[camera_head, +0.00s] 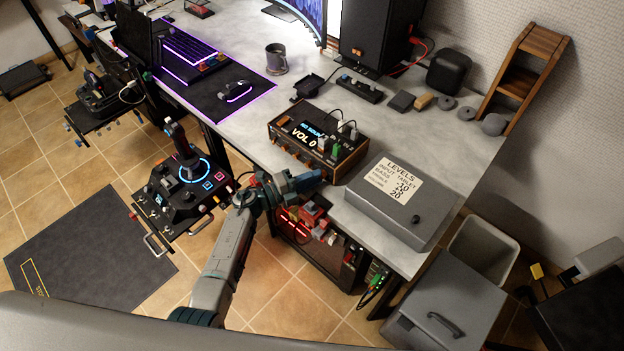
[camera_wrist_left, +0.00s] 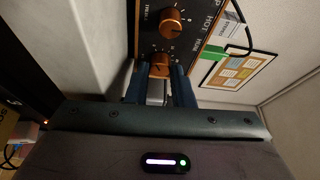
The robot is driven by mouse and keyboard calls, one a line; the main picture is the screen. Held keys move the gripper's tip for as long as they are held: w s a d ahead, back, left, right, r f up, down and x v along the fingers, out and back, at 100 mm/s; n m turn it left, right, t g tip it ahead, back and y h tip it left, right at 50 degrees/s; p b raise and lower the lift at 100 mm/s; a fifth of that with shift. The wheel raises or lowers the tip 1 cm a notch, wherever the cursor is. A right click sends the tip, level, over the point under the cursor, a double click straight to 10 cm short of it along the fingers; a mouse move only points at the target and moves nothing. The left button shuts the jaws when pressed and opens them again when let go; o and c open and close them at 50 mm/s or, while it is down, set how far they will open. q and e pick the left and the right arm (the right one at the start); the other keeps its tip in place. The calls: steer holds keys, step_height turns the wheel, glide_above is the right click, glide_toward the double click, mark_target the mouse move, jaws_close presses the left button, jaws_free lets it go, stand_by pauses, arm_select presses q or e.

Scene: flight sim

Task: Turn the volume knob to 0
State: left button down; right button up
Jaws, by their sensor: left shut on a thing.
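The audio box (camera_head: 345,158) is dark with orange-brown trim and stands on the desk. Its display (camera_head: 304,134) reads "VOL 0", with a small blue line above that appears to say "NO SOUND". My left gripper (camera_head: 318,177) reaches the box's front near its right end. In the left wrist view, my left gripper's fingers (camera_wrist_left: 163,88) are shut on a copper knob (camera_wrist_left: 160,66), partly hidden by them. Another copper knob (camera_wrist_left: 172,23) sits beyond it, untouched. I cannot read the held knob's label. My right gripper is not in view.
A grey box with a "LEVELS" note (camera_head: 394,184) stands right of the audio box. Cables and plugs rise from the audio box's top. A mug (camera_head: 276,60) and keyboard mat (camera_head: 240,105) lie farther back. A joystick panel (camera_head: 185,190) stands left of my arm.

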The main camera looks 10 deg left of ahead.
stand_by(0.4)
arm_select(q)
steer(key=c, duration=1.3)
jaws_free()
steer(key=shift+o, duration=0.2)
